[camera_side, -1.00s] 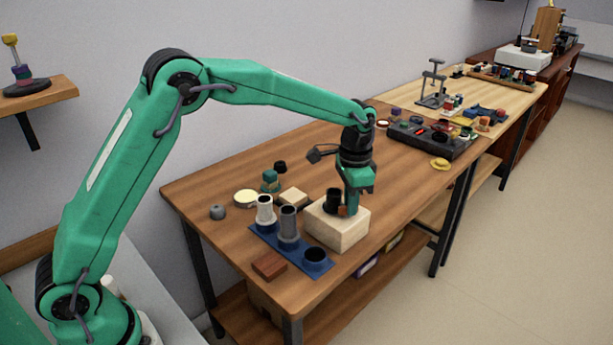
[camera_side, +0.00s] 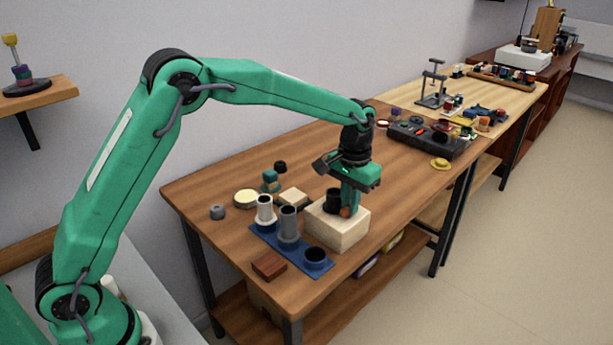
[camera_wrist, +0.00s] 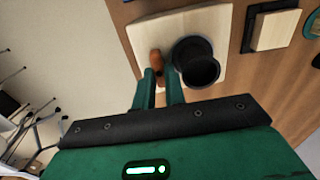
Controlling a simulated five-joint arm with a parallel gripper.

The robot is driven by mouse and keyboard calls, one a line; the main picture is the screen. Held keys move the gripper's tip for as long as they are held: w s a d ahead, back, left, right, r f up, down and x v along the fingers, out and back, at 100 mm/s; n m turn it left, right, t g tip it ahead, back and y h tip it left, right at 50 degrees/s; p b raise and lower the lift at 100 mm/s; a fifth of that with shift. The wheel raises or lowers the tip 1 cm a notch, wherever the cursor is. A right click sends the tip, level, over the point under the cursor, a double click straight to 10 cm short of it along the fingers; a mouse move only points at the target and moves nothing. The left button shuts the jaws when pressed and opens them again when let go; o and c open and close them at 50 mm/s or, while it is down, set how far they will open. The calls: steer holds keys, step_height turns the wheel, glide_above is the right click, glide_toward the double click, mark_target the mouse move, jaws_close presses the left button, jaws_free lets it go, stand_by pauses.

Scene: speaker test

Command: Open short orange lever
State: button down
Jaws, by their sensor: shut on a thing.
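The short orange lever (camera_wrist: 156,60) is on a pale block beside a black cup-like cylinder (camera_wrist: 196,62). In the side view the lever (camera_side: 345,211) shows as a small orange spot near my gripper's tips. The pale block (camera_side: 336,232) stands on the wooden table, with the black cylinder (camera_side: 332,197) on its top. My gripper (camera_wrist: 161,74) points down at the block and is shut on the lever, with one finger close beside the black cylinder. The lever's lower part is partly hidden by the fingers.
A blue tray (camera_side: 282,250) with a white, a grey and a dark cylinder stands left of the block. A brown block (camera_side: 269,265) lies at the table's front. A dark device (camera_side: 430,139) sits farther back right.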

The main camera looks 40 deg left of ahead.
steer(key=shift+r, duration=0.1)
steer(key=c, duration=1.5)
jaws_free()
steer(key=shift+o, duration=0.2)
steer(key=shift+m, duration=0.4)
